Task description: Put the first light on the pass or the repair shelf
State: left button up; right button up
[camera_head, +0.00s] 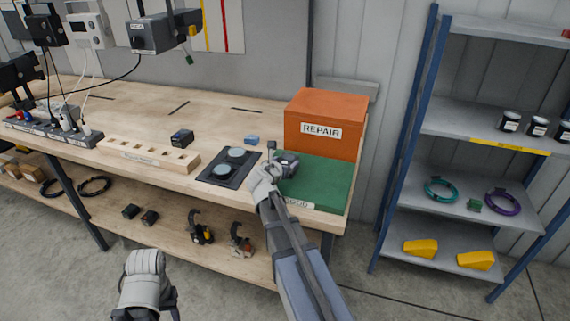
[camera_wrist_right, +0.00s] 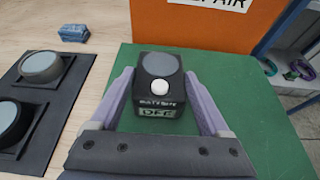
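A small black light (camera_wrist_right: 160,85) with a round grey lens, a white button and a label ending in "OFF" is over or on the green mat (camera_head: 322,184). It also shows in the head view (camera_head: 288,164). My right gripper (camera_head: 275,170) has a fingertip against each side of it and looks shut on it. I cannot tell whether its underside touches the mat. The mat's front label is partly hidden by my arm. The orange box (camera_head: 322,112) marked REPAIR stands behind the mat. My left gripper (camera_head: 145,300) is low in front of the bench; its fingers are not clear.
A black plate (camera_head: 213,178) with two round grey discs lies left of the mat. A slotted wooden block (camera_head: 145,153), a black device (camera_head: 182,137) and a small blue item (camera_head: 252,140) share the bench. A blue-framed rack (camera_head: 465,185) stands right.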

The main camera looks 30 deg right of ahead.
jog(key=o, duration=0.3)
jog(key=shift+r+p, duration=0.25)
jog(key=shift+p, duration=0.1)
jog(key=p+v, duration=0.4)
jog(key=v, duration=0.8)
jog(key=shift+f, duration=0.1)
jog(key=s+a+f+m+g+y, duration=0.3)
jog(key=s+a+m, duration=0.3)
jog(key=a, duration=0.3)
jog(key=s+a+f+m+g+y, duration=0.3)
jog(key=s+a+f+m, duration=0.3)
jog(key=a+m, duration=0.3)
jog(key=s+a+f+m+g+y, duration=0.3)
jog(key=s+a+m, duration=0.3)
jog(key=a, duration=0.4)
jog(key=shift+s+a+f+m, duration=0.2)
jog(key=shift+s+f+m, duration=0.15)
jog(key=shift+f+m, duration=0.35)
